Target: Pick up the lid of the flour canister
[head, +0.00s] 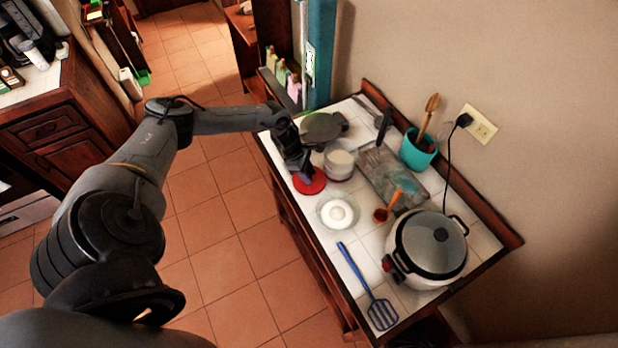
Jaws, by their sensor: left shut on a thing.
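The flour canister (340,172) is a short, clear round jar with white contents, standing open near the left end of the tiled counter. The red round lid (312,187) is beside it, to its lower left, near the counter's front edge. My left gripper (305,174) comes down from above and is shut on the lid. The gripper hides part of the lid, and I cannot tell whether the lid touches the counter. My right gripper is not in view.
A glass bowl (325,217) with something white sits just below the lid. A dark round pan (320,126) lies behind the gripper. A rice cooker (404,253), a blue slotted spatula (357,270), a grey tray (409,184) and a teal utensil pot (417,155) crowd the counter.

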